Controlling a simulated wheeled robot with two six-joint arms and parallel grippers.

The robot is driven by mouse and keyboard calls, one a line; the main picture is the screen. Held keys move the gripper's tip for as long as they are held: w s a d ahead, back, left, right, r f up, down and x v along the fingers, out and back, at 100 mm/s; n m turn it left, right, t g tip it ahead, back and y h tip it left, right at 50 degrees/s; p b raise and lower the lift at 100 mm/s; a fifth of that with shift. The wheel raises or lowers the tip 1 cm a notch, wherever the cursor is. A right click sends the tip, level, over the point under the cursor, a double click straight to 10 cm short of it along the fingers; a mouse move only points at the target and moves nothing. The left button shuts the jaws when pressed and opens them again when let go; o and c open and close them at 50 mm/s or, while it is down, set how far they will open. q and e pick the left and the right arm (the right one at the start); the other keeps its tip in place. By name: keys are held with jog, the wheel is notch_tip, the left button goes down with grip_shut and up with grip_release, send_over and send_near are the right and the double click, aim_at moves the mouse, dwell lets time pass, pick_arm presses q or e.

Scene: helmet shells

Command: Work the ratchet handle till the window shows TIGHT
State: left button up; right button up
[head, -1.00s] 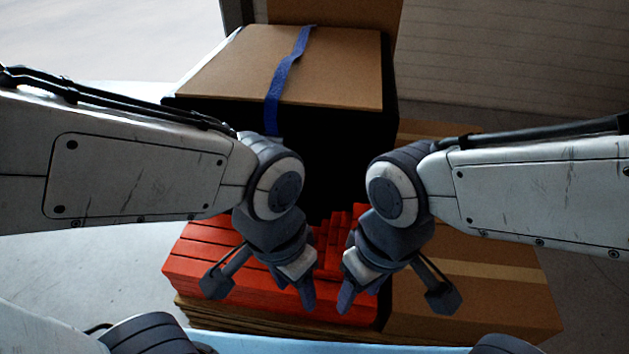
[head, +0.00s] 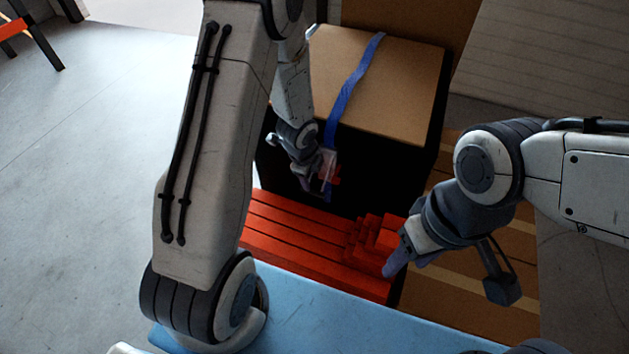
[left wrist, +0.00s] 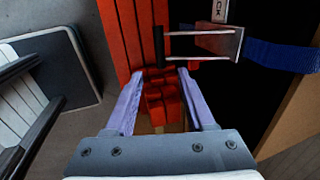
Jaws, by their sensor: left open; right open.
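The ratchet (left wrist: 215,40) sits on the dark front of the strapped load, with a blue strap (left wrist: 285,55) running from it. Its handle (left wrist: 159,47) ends in a black bar on two metal rods. A white window (left wrist: 220,10) shows the letters "CK"; the rest is cut off. My left gripper (head: 315,180) is open at the ratchet in the head view. In the left wrist view, the open left fingers (left wrist: 160,73) are either side of the bar's line; I cannot tell if they touch it. My right gripper (head: 393,262) is open above the red stack, away from the ratchet.
The strapped load (head: 385,80) has a brown top. Red blocks (head: 300,235) are stacked in front of it, with brown cartons (head: 475,290) to the right. A light-blue surface (head: 350,315) lies nearest. Grey floor (head: 90,180) is open at left.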

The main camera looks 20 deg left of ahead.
aim_at(314, 192)
pick_arm(q)
jog(key=b+x, duration=0.3)
jog(key=x, duration=0.5)
jog(key=shift+f+b, duration=0.3)
jog(key=shift+f, duration=0.1)
jog(key=shift+w+f, duration=0.25)
jog(key=shift+f, duration=0.45)
grip_shut()
dwell(0.4)
